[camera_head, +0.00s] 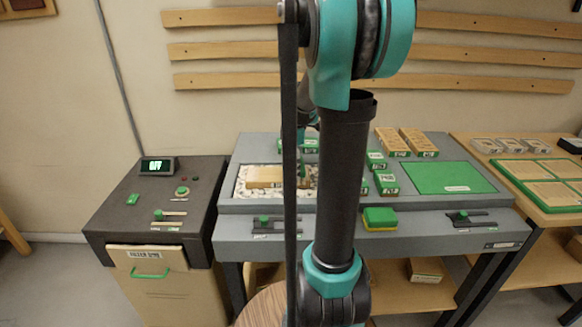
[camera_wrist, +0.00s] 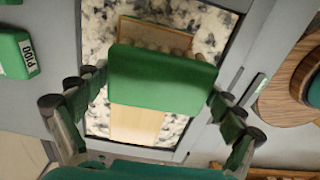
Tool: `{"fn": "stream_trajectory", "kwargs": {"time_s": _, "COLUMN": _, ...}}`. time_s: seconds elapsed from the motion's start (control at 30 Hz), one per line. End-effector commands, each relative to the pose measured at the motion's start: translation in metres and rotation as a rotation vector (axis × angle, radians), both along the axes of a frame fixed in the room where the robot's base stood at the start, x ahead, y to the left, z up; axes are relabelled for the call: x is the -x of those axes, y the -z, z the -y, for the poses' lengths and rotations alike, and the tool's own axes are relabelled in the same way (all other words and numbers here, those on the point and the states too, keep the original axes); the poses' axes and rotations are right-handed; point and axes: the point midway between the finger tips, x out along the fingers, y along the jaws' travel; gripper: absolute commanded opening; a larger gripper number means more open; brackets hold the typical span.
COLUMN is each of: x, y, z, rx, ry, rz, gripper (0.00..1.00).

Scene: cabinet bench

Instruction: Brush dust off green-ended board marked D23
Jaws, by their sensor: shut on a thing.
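A pale wooden board (camera_head: 264,177) lies on the speckled stone bed (camera_head: 243,190) of the grey bench; its mark cannot be read. In the wrist view the board (camera_wrist: 135,125) shows below a wide green block (camera_wrist: 163,80), which hides its middle. A row of tan tufts along the block's far edge makes it look like a brush. My gripper (camera_wrist: 160,92) is shut on this green brush, one finger at each side, above the board. I cannot tell whether the tufts touch the wood. In the head view my arm hides part of the bed.
Several green-labelled blocks (camera_head: 385,183) stand right of the bed, before a green mat (camera_head: 448,177). A green-and-yellow block (camera_head: 379,218) sits at the bench front. A dark control cabinet (camera_head: 150,205) stands left; a side table with framed boards (camera_head: 545,182) stands right.

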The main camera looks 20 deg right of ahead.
Motion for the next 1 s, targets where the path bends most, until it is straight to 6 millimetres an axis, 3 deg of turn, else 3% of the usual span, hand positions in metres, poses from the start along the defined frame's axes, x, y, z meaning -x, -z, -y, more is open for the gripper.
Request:
{"fn": "stream_trajectory", "kwargs": {"time_s": 0.4, "x": 0.008, "y": -0.002, "z": 0.025, "rx": 0.001, "ry": 0.0, "rz": 0.0, "gripper": 0.63}}
{"fn": "stream_trajectory", "kwargs": {"time_s": 1.0, "x": -0.003, "y": 0.001, "z": -0.008, "rx": 0.0, "ry": -0.001, "rz": 0.0, "gripper": 0.63}}
